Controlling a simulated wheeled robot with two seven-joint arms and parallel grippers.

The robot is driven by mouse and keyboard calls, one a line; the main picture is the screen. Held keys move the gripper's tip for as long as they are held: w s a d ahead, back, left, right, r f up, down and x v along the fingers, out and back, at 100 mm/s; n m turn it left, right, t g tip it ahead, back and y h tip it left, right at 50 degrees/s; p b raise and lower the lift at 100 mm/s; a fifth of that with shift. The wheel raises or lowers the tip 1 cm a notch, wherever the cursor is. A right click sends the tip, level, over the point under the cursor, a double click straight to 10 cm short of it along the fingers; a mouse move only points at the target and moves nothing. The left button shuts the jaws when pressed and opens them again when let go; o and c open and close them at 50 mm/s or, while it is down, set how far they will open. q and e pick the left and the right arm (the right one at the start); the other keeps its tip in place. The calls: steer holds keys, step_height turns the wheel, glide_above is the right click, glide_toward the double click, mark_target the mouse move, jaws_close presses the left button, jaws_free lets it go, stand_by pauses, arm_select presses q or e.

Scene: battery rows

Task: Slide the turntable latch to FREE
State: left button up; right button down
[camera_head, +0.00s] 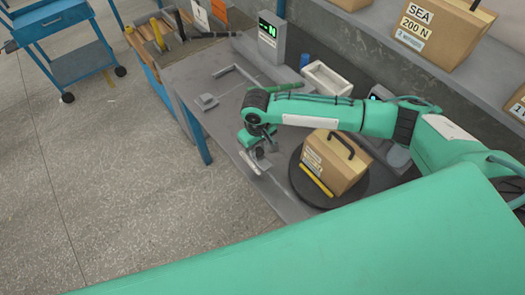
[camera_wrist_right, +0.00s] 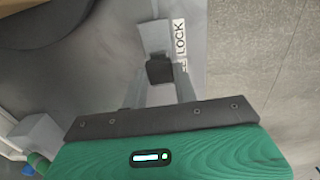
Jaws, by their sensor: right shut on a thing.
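The turntable (camera_head: 368,190) is a dark round disc on the grey bench, with a cardboard box (camera_head: 345,170) on it. My right gripper (camera_head: 262,148) is beside its left edge, low over the latch, which has a pale label strip (camera_head: 249,163). In the right wrist view the fingers are shut on the latch's black knob (camera_wrist_right: 160,72). The label (camera_wrist_right: 180,40) beside it reads LOCK; the lettering below that is mostly hidden by a finger. The turntable's dark edge (camera_wrist_right: 45,20) shows at top left. My left gripper is not in view.
Labelled boxes (camera_head: 445,32) stand on the shelf behind. The floor (camera_head: 110,190) left of the bench is clear up to a blue cart (camera_head: 70,45).

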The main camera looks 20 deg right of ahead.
steer(key=shift+w+a, duration=0.25)
steer(key=shift+w, duration=0.35)
steer(key=shift+w+a, duration=0.2)
steer(key=shift+w, duration=0.4)
steer(key=c, duration=1.1)
jaws_free()
step_height(320, 180, up, 14)
steer(key=shift+f+b, duration=0.1)
steer(key=shift+b, duration=0.85)
steer(key=shift+s+f, duration=0.1)
